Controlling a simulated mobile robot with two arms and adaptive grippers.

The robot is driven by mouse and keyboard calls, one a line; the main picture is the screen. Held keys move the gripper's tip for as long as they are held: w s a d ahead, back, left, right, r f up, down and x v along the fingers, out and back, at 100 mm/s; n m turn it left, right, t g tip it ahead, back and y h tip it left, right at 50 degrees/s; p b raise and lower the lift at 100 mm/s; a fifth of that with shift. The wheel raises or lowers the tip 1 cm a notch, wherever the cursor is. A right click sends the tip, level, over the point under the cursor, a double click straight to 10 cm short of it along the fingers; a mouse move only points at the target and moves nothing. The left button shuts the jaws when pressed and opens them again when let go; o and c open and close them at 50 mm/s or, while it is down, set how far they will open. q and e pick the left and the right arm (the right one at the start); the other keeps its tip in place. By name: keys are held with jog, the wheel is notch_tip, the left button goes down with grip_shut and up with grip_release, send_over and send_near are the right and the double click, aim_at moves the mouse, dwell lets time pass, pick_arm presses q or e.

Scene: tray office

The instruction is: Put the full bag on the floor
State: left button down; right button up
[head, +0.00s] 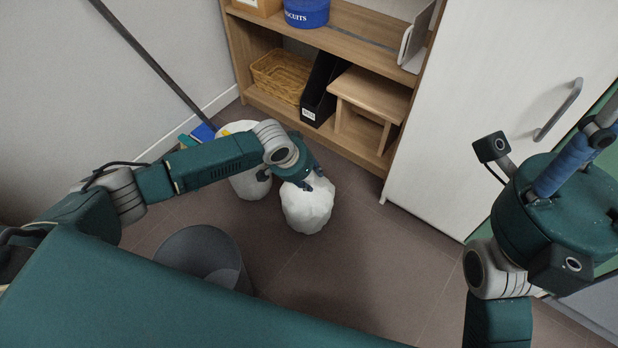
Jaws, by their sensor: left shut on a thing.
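A full white bag (308,210) hangs in the middle of the head view, bulging and roughly upright. My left gripper (308,183) is shut on its top from above. The brown floor (345,265) shows around the bag; I cannot tell whether its bottom touches it. My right gripper (592,150) is at the right edge, partly cut off, far from the bag. Its fingers do not show clearly.
A white rounded container (250,186) stands behind my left arm, partly hidden. A dark grey bin (202,256) is at lower left. A wooden shelf (350,153) with a basket (281,76) stands behind, beside a white cabinet (480,90). Floor right of the bag is clear.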

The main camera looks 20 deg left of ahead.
pick_arm(q)
jog(key=shift+w+r, duration=0.1)
jog(key=shift+r, duration=0.05)
jog(key=c, duration=1.2)
grip_release()
jog(key=shift+o, duration=0.2)
